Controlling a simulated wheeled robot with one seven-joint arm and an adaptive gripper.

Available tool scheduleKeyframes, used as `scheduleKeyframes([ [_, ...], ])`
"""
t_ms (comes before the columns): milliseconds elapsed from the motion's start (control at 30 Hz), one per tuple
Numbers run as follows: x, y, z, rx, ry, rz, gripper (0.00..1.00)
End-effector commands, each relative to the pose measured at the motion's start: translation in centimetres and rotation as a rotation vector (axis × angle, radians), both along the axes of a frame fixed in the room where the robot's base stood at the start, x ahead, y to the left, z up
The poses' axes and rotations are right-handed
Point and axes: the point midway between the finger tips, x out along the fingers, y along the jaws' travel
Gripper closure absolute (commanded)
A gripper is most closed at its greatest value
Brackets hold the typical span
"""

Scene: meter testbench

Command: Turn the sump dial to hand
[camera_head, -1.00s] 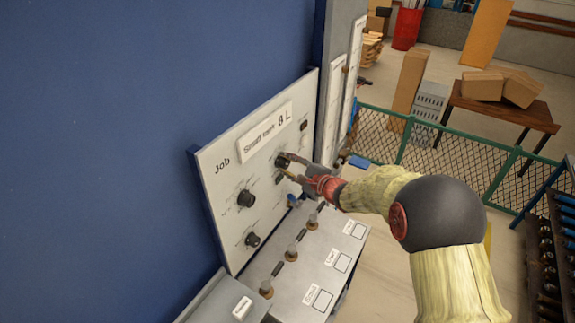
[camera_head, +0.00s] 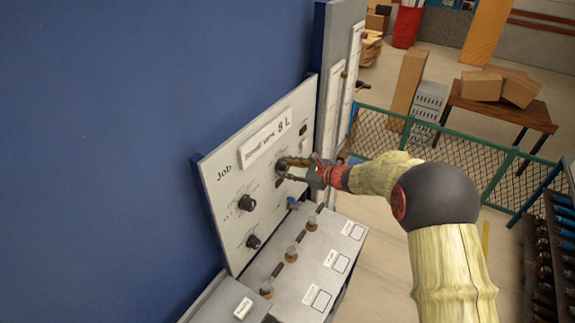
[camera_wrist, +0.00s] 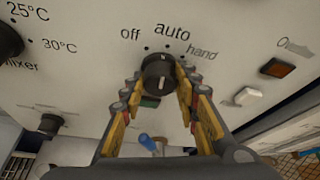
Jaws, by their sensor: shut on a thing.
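The dial marked off, auto and hand is a round black knob (camera_wrist: 158,72) on the pale panel (camera_wrist: 85,75). Its own name label is hidden or out of view in the wrist view. A short pale mark shows on its face, pointing roughly up, towards the auto side; its exact setting is hard to read. My gripper (camera_wrist: 159,80) is shut on this knob, with one yellow-padded finger on each side. In the head view my gripper (camera_head: 290,170) reaches from the right to the same knob (camera_head: 281,165), which it partly covers.
Two more black knobs, an upper one (camera_head: 245,203) and a lower one (camera_head: 253,241), sit left on the panel. An orange-brown button (camera_wrist: 278,68) and a white switch (camera_wrist: 247,96) are to the right. Blue-handled valve (camera_wrist: 147,141) and sloping grey bench (camera_head: 300,265) lie below.

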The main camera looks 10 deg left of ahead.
Motion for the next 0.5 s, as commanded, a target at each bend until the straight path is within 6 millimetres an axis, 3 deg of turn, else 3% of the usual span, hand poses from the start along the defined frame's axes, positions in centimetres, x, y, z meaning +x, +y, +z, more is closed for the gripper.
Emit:
scheduleKeyframes([
  [500,0.37,-0.19,0.12,0.161,0.462,-0.001,0.94],
])
